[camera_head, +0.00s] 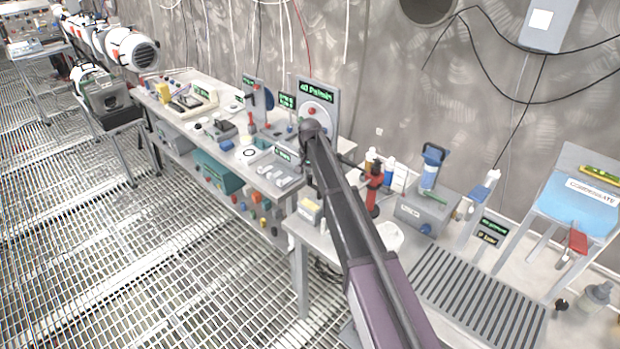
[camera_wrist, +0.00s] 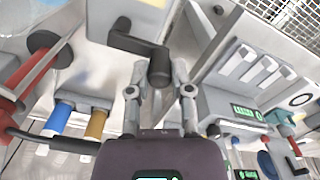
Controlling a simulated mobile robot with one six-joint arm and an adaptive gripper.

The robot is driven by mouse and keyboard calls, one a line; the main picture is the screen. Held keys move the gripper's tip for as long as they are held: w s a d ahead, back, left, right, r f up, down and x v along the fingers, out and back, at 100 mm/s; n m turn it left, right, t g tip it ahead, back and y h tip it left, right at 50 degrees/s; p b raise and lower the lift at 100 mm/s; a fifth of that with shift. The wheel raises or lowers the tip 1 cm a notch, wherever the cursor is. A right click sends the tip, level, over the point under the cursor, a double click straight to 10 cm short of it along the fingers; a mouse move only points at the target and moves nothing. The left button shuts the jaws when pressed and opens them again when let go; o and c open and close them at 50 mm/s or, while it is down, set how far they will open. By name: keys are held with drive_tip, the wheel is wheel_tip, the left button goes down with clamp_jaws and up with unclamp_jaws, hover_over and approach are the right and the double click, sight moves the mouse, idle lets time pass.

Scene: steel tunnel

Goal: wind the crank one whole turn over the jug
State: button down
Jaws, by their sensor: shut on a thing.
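In the wrist view, a black crank (camera_wrist: 134,41) has its pivot on a pale grey block (camera_wrist: 103,26), and its dark handle knob points toward me. My gripper (camera_wrist: 160,80) has its two grey fingers on either side of the knob and is shut on it. The crank arm runs up and left from the knob. In the head view my own arm covers the gripper and most of the crank area. I cannot make out a jug for certain; a white rounded vessel (camera_head: 389,237) stands right of my arm.
A red and black stand (camera_head: 374,190) is close to my arm, with blue (camera_wrist: 60,117) and amber (camera_wrist: 96,124) bottles nearby. A display unit with white switches (camera_wrist: 262,74) is on the other side. A ribbed tray (camera_head: 478,296) lies right.

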drive_tip(key=shift+d, duration=0.2)
idle(0.3)
drive_tip(key=c, duration=0.5)
unclamp_jaws()
drive_tip(key=shift+c, duration=0.2)
drive_tip(key=shift+a+r, duration=0.1)
